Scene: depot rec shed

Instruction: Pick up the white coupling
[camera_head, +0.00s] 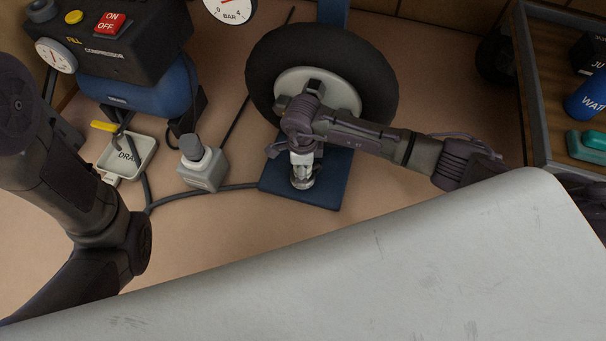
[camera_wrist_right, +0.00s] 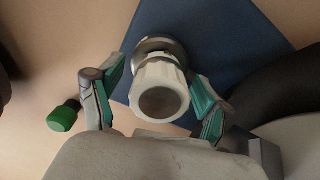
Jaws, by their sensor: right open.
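The white coupling (camera_wrist_right: 160,72) is a ribbed white piece with a round dark opening, seated on a metal fitting (camera_wrist_right: 157,45) above the blue base plate (camera_wrist_right: 215,28). In the head view, a little of the coupling (camera_head: 302,158) shows under my right gripper (camera_head: 302,143), with shiny metal below it. In the right wrist view my right gripper (camera_wrist_right: 152,85) is open, with one green-padded finger on each side of the coupling. A gap shows on the left; the right finger is very close, and I cannot tell if it touches. My left arm shows, but its gripper is not in view.
A black tyre (camera_head: 375,75) stands right behind the coupling. A grey block with a knob (camera_head: 205,168), a drain tray (camera_head: 143,153) and a compressor (camera_head: 130,50) are to the left. A wooden tray (camera_head: 535,100) is at right. A green cap (camera_wrist_right: 63,115) shows beside the left finger.

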